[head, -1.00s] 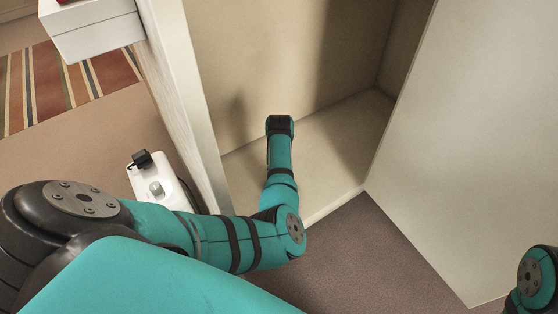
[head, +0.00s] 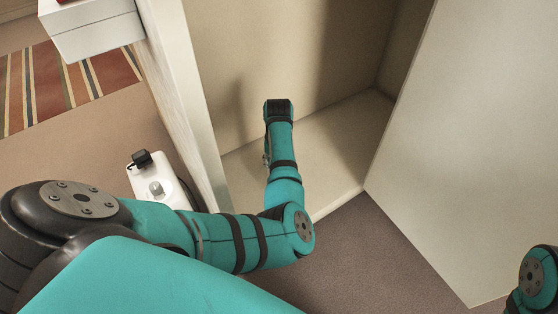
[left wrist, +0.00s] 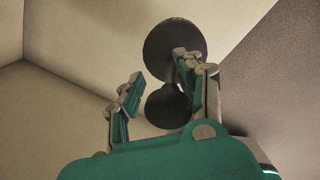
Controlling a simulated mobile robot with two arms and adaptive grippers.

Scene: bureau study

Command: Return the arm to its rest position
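My left arm (head: 281,150) reaches into an open, cream-coloured cabinet in the head view. Its gripper is almost wholly hidden behind the forearm there. In the left wrist view, my left gripper (left wrist: 160,80) has its two fingers spread apart. A dark, dumbbell-like object (left wrist: 172,45), with a wide round disc and a smaller rounded end, shows behind and beside the right-hand finger. It does not look clamped between the fingers; whether it touches a finger I cannot tell. The head view does not show this object. My right arm shows only at the lower right edge; its gripper is out of view.
The cabinet's left side panel (head: 183,100) stands close to my left arm. A large pale panel (head: 470,140) is on the right. The cabinet floor (head: 340,150) looks bare. A white power strip (head: 160,187) with a black plug lies on the floor outside, left of the cabinet.

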